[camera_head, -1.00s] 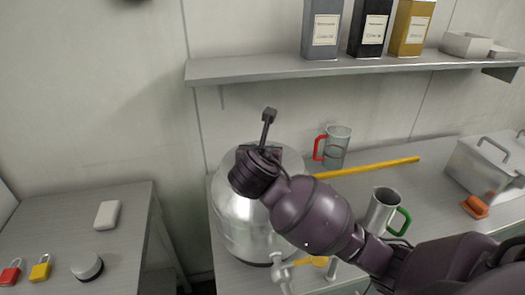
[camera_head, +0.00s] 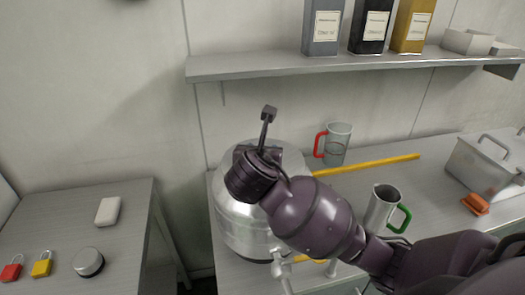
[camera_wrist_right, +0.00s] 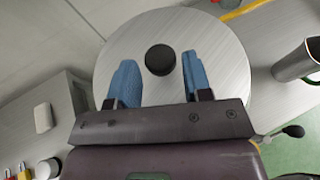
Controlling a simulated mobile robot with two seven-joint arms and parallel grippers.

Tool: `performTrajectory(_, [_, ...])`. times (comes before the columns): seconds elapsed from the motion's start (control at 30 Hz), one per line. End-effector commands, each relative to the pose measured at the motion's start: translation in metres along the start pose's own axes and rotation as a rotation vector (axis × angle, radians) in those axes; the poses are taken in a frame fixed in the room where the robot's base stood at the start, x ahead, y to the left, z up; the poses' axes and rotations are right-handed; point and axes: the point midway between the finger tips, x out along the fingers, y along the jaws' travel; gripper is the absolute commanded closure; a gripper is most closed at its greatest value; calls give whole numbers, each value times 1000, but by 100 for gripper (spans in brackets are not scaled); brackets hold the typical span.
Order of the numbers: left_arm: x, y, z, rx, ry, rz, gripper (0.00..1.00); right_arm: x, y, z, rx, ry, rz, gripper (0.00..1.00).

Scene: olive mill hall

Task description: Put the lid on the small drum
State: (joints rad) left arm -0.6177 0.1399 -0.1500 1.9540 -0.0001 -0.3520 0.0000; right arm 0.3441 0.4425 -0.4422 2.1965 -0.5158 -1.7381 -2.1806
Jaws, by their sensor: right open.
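The small drum (camera_head: 240,222) is a shiny silver metal vessel with a tap low at its front. It stands on the grey bench. In the wrist view, a round grey metal lid (camera_wrist_right: 115,45) with a black knob (camera_wrist_right: 160,60) lies over the drum's top; whether it is fully seated cannot be told. My right gripper (camera_wrist_right: 158,72) is open above the lid, its two blue fingers on either side of the knob in the picture and apart from it. In the head view my right wrist and arm hide much of the drum's top. My left gripper is not in view.
A shelf (camera_head: 260,67) with tins is above. A side table (camera_head: 135,225) holds padlocks.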

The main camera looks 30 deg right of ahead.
Motion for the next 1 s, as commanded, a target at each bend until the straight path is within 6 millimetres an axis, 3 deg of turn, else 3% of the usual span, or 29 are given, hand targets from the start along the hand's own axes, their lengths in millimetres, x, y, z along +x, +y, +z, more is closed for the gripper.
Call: performTrajectory(1.0, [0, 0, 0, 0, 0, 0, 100, -66, 0, 0, 1, -1, 1, 55])
